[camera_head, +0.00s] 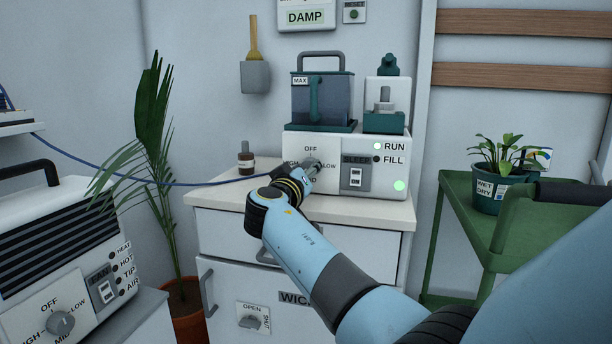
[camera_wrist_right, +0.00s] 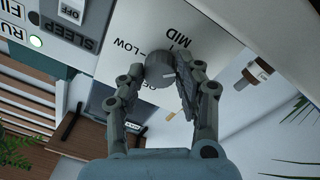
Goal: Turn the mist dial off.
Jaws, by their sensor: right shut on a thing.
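The mist dial (camera_head: 309,163) is a grey knob on the white front of the mist machine (camera_head: 300,146), with OFF above it, HIGH to its left and LOW to its right. My right gripper (camera_head: 306,173) reaches it from the front and covers part of it. In the right wrist view the dial (camera_wrist_right: 158,66) sits between the fingertips of my right gripper (camera_wrist_right: 157,75), which is shut on it. LOW and MID are readable there, and OFF is partly hidden by a finger. I cannot tell surely which label the dial's mark faces. My left gripper is out of view.
The RUN light (camera_head: 377,146) glows green; the FILL light is dark. A SLEEP switch (camera_head: 355,177) is right of the dial. A brown bottle (camera_head: 246,160) and blue hose (camera_head: 205,183) are left. A heater (camera_head: 60,255) with another dial stands at lower left, a green cart (camera_head: 455,195) at right.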

